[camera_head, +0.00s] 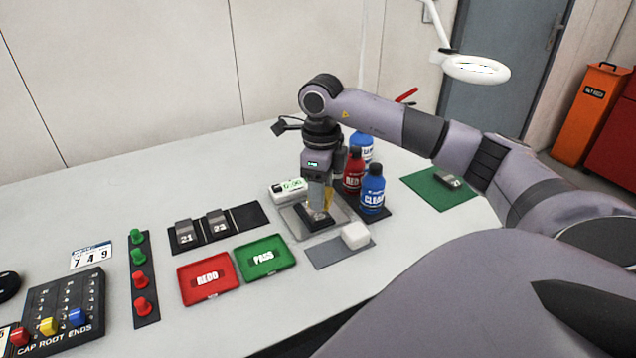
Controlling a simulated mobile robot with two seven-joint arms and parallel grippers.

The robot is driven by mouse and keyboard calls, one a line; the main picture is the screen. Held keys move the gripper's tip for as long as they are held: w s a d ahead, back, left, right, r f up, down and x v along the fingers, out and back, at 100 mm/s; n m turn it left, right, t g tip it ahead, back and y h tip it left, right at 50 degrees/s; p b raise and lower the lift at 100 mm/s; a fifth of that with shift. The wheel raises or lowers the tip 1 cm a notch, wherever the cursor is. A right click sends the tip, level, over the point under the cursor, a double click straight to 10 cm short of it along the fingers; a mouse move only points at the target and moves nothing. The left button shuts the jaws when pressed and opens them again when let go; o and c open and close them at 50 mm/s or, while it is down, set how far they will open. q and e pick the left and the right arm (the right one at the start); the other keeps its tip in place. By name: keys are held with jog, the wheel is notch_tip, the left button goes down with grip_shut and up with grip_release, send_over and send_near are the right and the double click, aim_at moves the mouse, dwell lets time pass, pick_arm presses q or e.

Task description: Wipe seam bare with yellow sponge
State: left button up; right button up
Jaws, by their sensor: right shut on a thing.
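My right gripper (320,206) points straight down over the metal tray (293,222) near the middle of the table. It is shut on the yellow sponge (328,197), of which only a small part shows between the fingers. Beneath it is a dark workpiece (311,223) on the tray. The seam itself is hidden by the gripper and too small to make out. I cannot tell whether the sponge touches the workpiece. My left gripper is not in view.
A white block (355,235) lies on a grey mat (328,253) in front. A red bottle (352,172) and blue bottles (373,190) stand close right of the gripper. A white gauge (290,189) is left. REDO (188,287) and PASS (278,271) trays lie front left.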

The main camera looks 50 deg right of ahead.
jog(key=shift+r+p, duration=1.3)
jog(key=shift+r, duration=0.8)
